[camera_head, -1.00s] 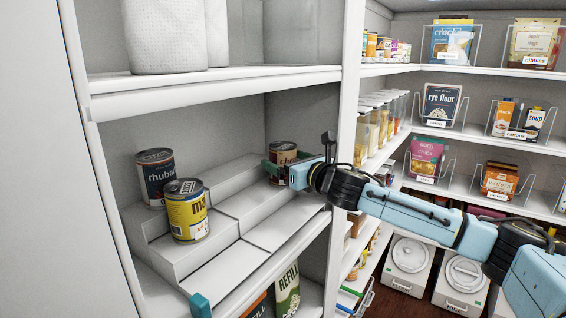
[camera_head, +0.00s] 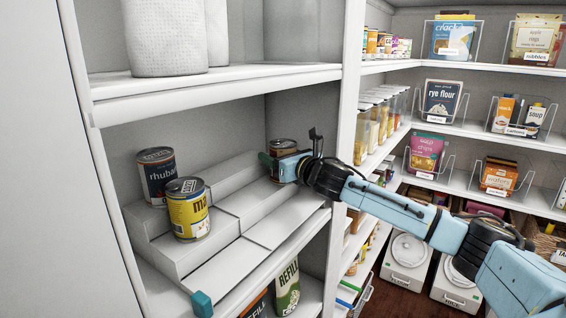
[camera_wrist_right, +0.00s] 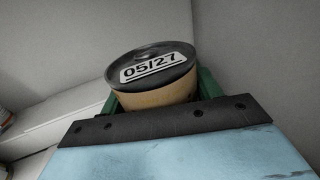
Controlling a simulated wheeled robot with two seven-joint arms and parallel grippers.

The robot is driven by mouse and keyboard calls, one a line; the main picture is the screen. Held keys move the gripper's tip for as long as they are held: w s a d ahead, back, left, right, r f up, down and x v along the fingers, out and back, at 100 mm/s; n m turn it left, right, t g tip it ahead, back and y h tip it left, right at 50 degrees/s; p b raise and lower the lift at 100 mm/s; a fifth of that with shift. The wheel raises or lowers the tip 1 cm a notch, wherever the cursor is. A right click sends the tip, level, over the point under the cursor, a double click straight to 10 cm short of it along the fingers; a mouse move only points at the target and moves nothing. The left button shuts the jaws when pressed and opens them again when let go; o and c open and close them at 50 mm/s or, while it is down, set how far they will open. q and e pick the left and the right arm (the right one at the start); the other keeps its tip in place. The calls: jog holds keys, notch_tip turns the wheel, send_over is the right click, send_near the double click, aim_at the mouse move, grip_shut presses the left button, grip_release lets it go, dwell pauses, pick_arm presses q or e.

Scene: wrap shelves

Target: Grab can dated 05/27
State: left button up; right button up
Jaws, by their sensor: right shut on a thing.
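The can dated 05/27 (camera_wrist_right: 150,75) fills the middle of the right wrist view, with a dark lid, a white date label and a tan side. In the head view the same can (camera_head: 283,146) is at the back right of the stepped riser. My right gripper (camera_head: 278,160) is shut on it, with green fingers on both sides of the can. The arm hides the can's lower part. Whether its base touches the step is hidden. A small teal tip (camera_head: 202,303) shows at the shelf's lower front edge; my left gripper's jaws cannot be made out.
A dark rhubarb can (camera_head: 157,177) and a yellow can (camera_head: 188,212) stand on the left of the white stepped riser (camera_head: 238,196). The shelf above (camera_head: 215,85) and the right upright (camera_head: 347,130) bound the space. The riser's middle is clear.

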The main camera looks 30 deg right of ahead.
jog(key=shift+r, duration=0.1)
jog(key=shift+c, duration=1)
